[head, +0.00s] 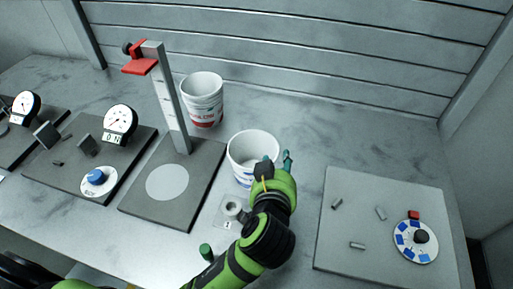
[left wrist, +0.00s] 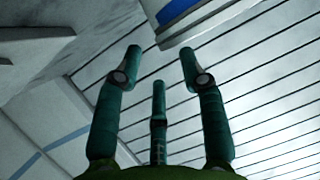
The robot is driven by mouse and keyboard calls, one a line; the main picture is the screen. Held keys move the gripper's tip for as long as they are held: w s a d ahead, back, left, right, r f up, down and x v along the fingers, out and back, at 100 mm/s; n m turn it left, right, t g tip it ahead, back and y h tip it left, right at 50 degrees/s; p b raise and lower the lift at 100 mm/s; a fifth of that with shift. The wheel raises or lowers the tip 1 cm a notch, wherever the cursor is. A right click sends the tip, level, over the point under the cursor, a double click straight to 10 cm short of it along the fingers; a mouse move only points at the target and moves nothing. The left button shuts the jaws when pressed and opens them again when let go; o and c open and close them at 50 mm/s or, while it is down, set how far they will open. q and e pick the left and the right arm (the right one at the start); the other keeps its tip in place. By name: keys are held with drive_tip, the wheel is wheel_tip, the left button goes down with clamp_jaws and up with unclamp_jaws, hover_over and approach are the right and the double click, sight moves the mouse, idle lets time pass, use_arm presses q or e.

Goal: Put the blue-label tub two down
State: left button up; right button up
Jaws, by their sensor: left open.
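The blue-label tub (head: 246,147) is white, open-topped and upright on the table near the middle of the head view. My left gripper hides its right front, and only a little blue shows low on its side. My left gripper (head: 277,163) is open at the tub's right front side; I cannot tell whether it touches it. In the left wrist view the teal fingers (left wrist: 160,65) are spread with nothing between them. A white surface with a blue band (left wrist: 180,10), apparently the tub, shows beyond them. My right gripper is out of view.
A red-label tub (head: 203,100) stands behind left. A dark plate (head: 204,172) carries a post (head: 170,100) with a red arm (head: 140,66). A grey board (head: 345,240) with a blue-and-white dial (head: 415,242) lies right. Dial gauges (head: 120,122) stand left. The back right table is clear.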

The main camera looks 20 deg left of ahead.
use_arm(q)
drive_tip(key=p+x, duration=0.2)
drive_tip(key=x, duration=0.3)
drive_tip(key=shift+w+a+f, duration=0.1)
drive_tip(key=shift+w+a, duration=0.05)
drive_tip(key=shift+w, duration=0.05)
drive_tip(key=shift+w+f, duration=0.15)
drive_tip(key=shift+w, duration=0.05)
clamp_jaws()
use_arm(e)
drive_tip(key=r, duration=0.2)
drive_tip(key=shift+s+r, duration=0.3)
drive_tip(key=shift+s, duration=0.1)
